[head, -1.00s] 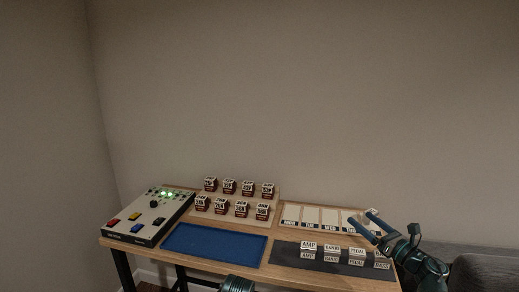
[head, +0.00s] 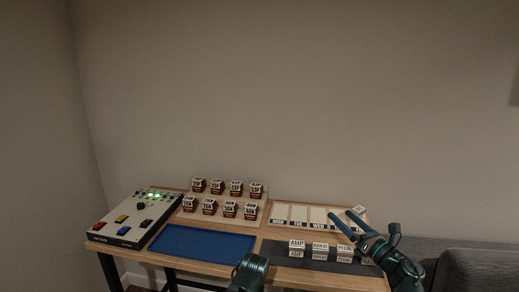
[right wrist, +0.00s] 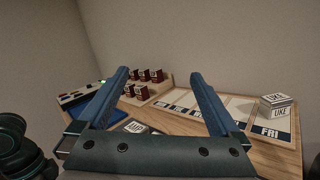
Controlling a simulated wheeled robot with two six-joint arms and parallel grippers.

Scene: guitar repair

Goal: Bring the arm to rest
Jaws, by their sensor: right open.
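My right gripper (head: 342,223) is open with nothing between its fingers, above the right end of the table. In the right wrist view its two blue fingers (right wrist: 158,95) are spread wide over the table. A white block marked UKE (right wrist: 278,106) sits at the FRI end of the weekday board (right wrist: 240,106), apart from the fingers. The same block (head: 358,210) shows at the right end of the board in the head view. A dark green part of mine (head: 250,272) shows at the bottom edge; my left gripper does not show.
A control box (head: 133,220) with green lights stands at the left. A blue tray (head: 203,242) is empty. Several dark red labelled blocks (head: 230,209) stand on a wooden stand. A dark strip (head: 275,250) holds several white labelled blocks (head: 320,248). A grey sofa (head: 450,248) is at the right.

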